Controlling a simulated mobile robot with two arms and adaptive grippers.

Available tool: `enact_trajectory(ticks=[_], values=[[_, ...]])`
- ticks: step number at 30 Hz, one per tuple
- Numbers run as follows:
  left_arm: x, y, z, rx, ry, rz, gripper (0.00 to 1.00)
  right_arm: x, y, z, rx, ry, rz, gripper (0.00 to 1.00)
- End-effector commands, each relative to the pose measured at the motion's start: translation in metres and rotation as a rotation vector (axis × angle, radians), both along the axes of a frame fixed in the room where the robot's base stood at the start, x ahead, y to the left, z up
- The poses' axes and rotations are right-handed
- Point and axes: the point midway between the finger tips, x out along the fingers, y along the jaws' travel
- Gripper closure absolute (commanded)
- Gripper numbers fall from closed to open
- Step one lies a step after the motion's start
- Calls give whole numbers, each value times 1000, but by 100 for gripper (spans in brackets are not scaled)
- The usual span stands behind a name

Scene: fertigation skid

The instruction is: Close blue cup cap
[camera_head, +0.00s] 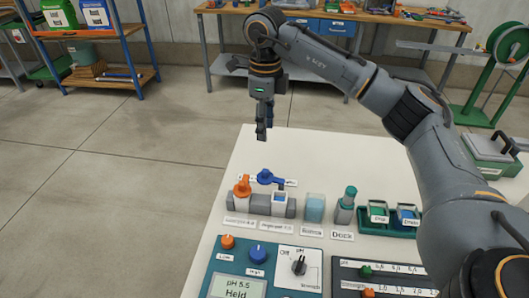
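The blue cap (265,177) shows above and behind the second small cup (279,206), a pale cup in a grey holder on the white table. The cap sits off to the left of this cup, whose top appears uncovered. An orange cap (242,186) stands at the cup to its left. My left gripper is out of view.
A clear rinse beaker (314,208), a green-topped probe (346,204) in its dock and a green tray (362,222) stand right of the cups. A control panel (240,264) with knobs lies in front. The white table (300,150) is bare behind the cups.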

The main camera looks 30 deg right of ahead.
Motion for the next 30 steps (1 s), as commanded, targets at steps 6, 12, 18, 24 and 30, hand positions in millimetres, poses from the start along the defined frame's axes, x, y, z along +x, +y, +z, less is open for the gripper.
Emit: enact_trajectory(ticks=[6, 12, 18, 24, 30], values=[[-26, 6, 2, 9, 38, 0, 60, -1, -1, -29, -2, 6, 0, 60], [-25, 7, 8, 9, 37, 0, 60, -1, -1, -72, -1, 6, -1, 60], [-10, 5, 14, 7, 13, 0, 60, -2, 0, -110, 1, 5, 0, 60], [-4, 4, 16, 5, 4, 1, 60, -1, 0, -132, 0, 3, -1, 60], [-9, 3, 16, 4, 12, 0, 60, -1, 0, -137, 0, 1, 0, 60]])
